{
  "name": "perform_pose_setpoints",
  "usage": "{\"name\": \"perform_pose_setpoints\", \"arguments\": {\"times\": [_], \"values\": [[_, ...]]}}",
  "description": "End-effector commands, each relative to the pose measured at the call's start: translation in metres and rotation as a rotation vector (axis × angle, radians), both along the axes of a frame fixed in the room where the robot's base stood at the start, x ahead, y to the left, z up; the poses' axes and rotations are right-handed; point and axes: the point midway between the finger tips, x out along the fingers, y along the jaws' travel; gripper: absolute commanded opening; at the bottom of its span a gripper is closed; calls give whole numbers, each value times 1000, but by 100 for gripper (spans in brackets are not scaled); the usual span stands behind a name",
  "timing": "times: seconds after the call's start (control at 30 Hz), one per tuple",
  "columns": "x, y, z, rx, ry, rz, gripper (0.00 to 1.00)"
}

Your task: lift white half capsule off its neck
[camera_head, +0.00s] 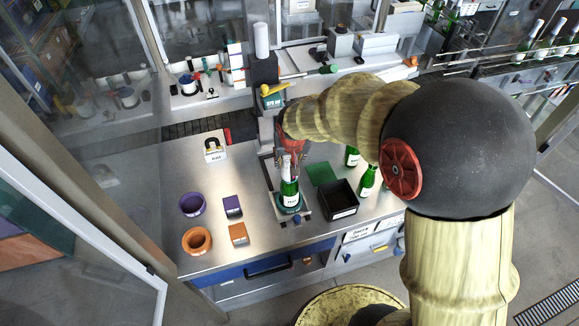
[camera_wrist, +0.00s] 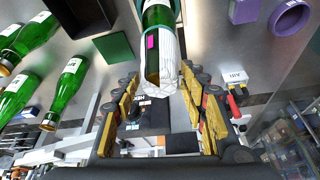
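The white half capsule (camera_wrist: 170,58) sits on the neck of an upright green bottle (camera_head: 289,194). In the wrist view it covers one side of the neck, with green glass (camera_wrist: 152,62) and a pink patch (camera_wrist: 153,42) showing beside it. In the head view the capsule (camera_head: 285,166) is a small pale piece on top of the bottle. My gripper (camera_wrist: 165,112) is open, its yellow-padded fingers apart on either side of the capsule's end, with clear gaps. In the head view my gripper (camera_head: 291,150) is just above the bottle, partly hidden by my arm.
A black bin (camera_head: 341,200), a green pad (camera_head: 321,173) and other green bottles (camera_head: 367,180) are to the right. Purple (camera_head: 192,204) and orange (camera_head: 197,240) rings and small blocks (camera_head: 238,233) lie left. A holder (camera_head: 270,97) stands behind.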

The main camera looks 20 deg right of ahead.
Motion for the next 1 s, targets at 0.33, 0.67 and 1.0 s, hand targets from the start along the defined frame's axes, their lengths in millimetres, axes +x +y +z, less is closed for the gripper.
{"name": "perform_pose_setpoints", "arguments": {"times": [0.33,0.67,1.0], "values": [[0,0,0,0,0,0,28],[0,0,3,0,-1,0,28],[1,0,43,-1,-3,0,28]]}}
